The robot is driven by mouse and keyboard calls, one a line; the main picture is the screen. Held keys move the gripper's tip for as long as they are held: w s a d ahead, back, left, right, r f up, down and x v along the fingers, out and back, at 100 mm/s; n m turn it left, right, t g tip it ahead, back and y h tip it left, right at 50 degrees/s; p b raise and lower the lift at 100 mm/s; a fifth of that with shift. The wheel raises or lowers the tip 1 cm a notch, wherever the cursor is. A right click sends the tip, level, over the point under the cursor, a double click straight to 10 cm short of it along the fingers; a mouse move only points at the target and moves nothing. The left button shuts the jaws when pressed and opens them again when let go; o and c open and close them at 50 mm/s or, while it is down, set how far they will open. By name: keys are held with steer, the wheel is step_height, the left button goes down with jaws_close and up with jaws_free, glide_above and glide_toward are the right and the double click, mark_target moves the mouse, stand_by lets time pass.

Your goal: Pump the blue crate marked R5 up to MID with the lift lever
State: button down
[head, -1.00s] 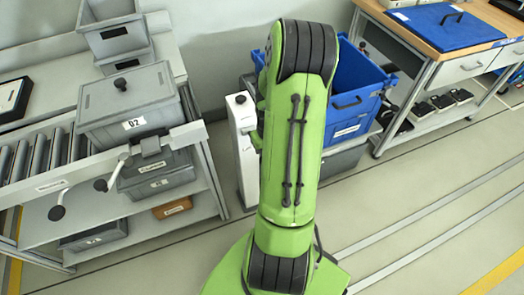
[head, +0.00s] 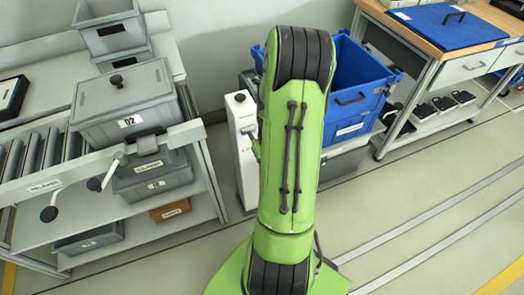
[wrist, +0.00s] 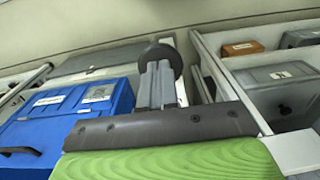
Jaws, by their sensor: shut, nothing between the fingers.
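The blue crate (head: 378,100) stands behind my arm in the head view, its left part hidden. Its white label (head: 350,130) is too small to read. In the wrist view, the blue crate (wrist: 110,100) is at the left. A white post (head: 246,165) stands left of the crate in the head view, beside my arm. My gripper (wrist: 160,68) shows in the wrist view, its grey fingers shut with nothing between them. A round black knob (wrist: 172,56) shows right behind the fingertips; I cannot tell whether they touch. My arm hides the gripper in the head view.
A grey lidded bin marked D2 (head: 122,95) stands by the roller conveyor (head: 30,155) at the left, above a shelf with more bins. A wooden-topped bench (head: 480,30) is at the right. The floor (head: 420,190) at front right is clear.

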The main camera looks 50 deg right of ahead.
steer(key=shift+r, duration=0.1)
steer(key=shift+s+f+b, duration=0.1)
steer(key=shift+f+b, duration=0.6)
steer(key=shift+f, duration=0.2)
steer(key=shift+a+f+b, duration=0.1)
steer(key=shift+f+b, duration=0.55)
steer(key=shift+f, duration=0.05)
steer(key=r+p, duration=0.2)
steer(key=r, duration=0.1)
steer(key=r+p, duration=0.2)
steer(key=p, duration=0.1)
steer(key=w+r+p, duration=0.1)
steer(key=r+p, duration=0.1)
steer(key=r, duration=0.1)
steer(key=shift+d+r, duration=0.3)
steer(key=shift+d, duration=0.05)
steer(key=shift+f, duration=0.15)
